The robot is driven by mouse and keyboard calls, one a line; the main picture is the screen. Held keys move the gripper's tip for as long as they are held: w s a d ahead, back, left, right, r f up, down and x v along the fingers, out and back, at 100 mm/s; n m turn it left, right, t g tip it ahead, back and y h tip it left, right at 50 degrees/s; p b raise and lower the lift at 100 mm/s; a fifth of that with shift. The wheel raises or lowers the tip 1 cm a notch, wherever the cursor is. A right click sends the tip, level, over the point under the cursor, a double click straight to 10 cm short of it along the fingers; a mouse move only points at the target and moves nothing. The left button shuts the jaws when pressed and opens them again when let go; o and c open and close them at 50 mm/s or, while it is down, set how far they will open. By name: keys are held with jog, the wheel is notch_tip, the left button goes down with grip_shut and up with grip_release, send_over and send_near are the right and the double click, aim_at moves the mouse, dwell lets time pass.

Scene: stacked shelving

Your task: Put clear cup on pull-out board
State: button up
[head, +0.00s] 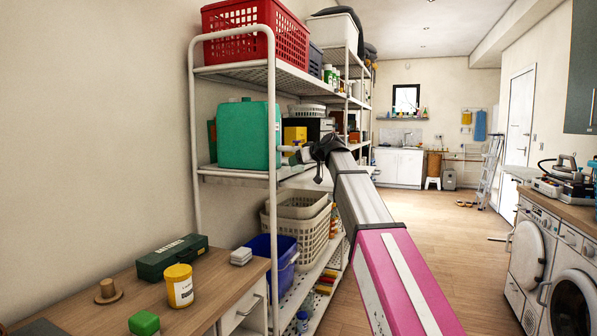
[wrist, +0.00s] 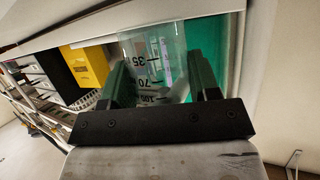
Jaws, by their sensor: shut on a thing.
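The clear cup (wrist: 152,62) is see-through with dark measuring marks. In the wrist view it sits between the two fingers of my gripper (wrist: 160,80), which is shut on it. In the head view my gripper (head: 304,156) is at the middle shelf's front edge, just right of the green container. The cup is too small there to make out clearly. I cannot pick out a pull-out board for certain in either view.
A green container (head: 243,135) and a yellow box (head: 295,134) stand on the metal shelf (head: 235,174) by my gripper. A wooden desk (head: 215,285) at lower left holds a yellow tub (head: 179,287), a dark green case (head: 172,257) and a green block (head: 144,323).

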aim_at(302, 168)
jog(key=shift+w+a, duration=0.15)
jog(key=shift+f, duration=1.75)
jog(key=shift+f, duration=0.1)
jog(key=o, duration=0.9)
jog(key=v, duration=1.2)
jog(key=shift+r, duration=0.2)
